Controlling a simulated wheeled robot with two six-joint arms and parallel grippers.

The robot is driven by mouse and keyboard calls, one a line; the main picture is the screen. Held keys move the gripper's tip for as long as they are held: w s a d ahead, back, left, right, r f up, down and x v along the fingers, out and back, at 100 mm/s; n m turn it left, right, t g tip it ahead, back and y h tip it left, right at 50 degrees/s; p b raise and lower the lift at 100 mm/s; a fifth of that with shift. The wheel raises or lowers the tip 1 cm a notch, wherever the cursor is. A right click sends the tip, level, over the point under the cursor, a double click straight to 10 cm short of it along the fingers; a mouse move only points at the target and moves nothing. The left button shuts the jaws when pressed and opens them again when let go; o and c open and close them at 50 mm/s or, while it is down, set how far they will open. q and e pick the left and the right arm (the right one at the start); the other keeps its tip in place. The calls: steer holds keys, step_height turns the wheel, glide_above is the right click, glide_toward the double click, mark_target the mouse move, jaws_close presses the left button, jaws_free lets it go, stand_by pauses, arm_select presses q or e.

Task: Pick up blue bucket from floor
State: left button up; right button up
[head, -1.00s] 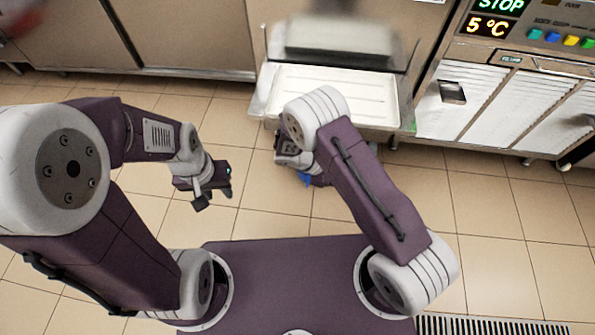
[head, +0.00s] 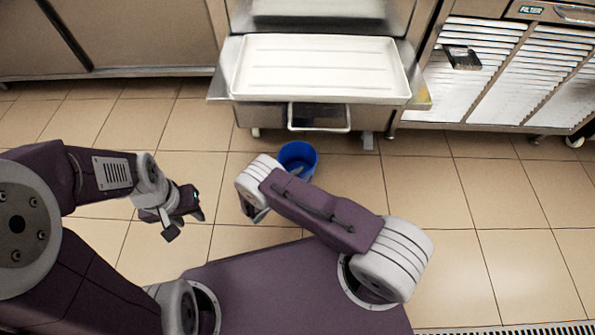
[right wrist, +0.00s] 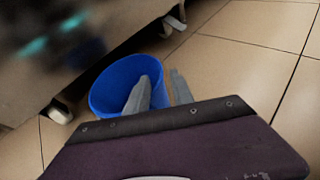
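The blue bucket (head: 293,152) stands on the floor just in front of the tray machine, its open mouth facing up. In the right wrist view the bucket (right wrist: 104,88) is at left of centre. My right gripper (right wrist: 160,74) is open there; one finger overlaps the bucket's mouth and the other is to the right of its rim. In the head view my right forearm and wrist cover part of the bucket's near side. My left gripper (head: 184,223) is open and empty, left of the bucket.
A white tray (head: 318,88) sticks out above the floor behind the bucket, with a metal handle frame (head: 319,117) below it. Louvred cabinets (head: 480,75) stand at right and plain cabinets (head: 130,35) at left. The tiled floor (head: 440,195) at right is clear.

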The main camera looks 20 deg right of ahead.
mark_target(310, 169)
steer(key=b+x, duration=0.3)
steer(key=x, duration=0.1)
steer(key=shift+w+d+f+b, duration=0.15)
steer(key=shift+w+f+b, duration=0.05)
steer(key=shift+f+b, duration=0.1)
steer(key=shift+w+d, duration=0.15)
steer(key=shift+w, duration=0.05)
steer(key=shift+w+r, duration=0.1)
steer(key=shift+r, duration=0.05)
jaws_close()
stand_by(0.7)
